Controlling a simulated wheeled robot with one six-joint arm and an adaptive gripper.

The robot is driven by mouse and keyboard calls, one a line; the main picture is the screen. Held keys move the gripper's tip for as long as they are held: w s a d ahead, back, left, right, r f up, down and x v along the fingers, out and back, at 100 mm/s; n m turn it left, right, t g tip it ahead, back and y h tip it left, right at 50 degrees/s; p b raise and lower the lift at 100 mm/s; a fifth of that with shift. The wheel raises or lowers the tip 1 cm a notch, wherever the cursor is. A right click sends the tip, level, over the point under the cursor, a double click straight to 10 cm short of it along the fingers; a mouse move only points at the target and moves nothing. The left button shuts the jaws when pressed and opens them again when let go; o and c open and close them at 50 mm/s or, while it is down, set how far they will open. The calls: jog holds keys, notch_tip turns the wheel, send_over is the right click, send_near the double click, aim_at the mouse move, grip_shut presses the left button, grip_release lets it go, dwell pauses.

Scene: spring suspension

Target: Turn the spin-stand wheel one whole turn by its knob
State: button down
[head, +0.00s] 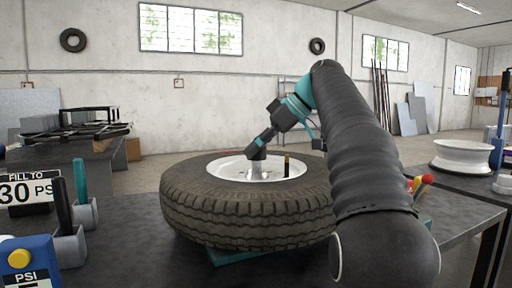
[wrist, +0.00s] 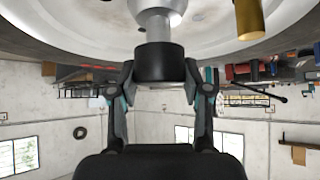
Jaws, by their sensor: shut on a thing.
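The wheel, a black tire (head: 245,220) on a white rim (head: 225,167), lies flat on a teal stand (head: 228,257) on the dark table. My gripper (head: 257,154) reaches down to the middle of the rim, above a silver post (head: 258,172). In the wrist view my gripper (wrist: 160,75) is shut on a black cylindrical knob (wrist: 161,64) at the end of that grey post, one finger on each side. A brass peg (head: 287,165) stands upright on the rim to the right, apart from the fingers. It also shows in the wrist view (wrist: 249,18).
A pressure sign (head: 28,190), tool holders (head: 75,245) and a blue PSI gauge (head: 28,262) stand at the left. Red and yellow handles (head: 422,183) show behind my arm. A white rim (head: 462,156) lies on the right-hand table. My arm hides part of the tire's right side.

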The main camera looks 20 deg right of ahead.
jog(key=c, duration=0.5)
grip_release()
jog(key=v, duration=0.7)
jog(key=shift+d, duration=0.15)
jog(key=shift+s+r, duration=0.1)
jog(key=shift+s, duration=0.05)
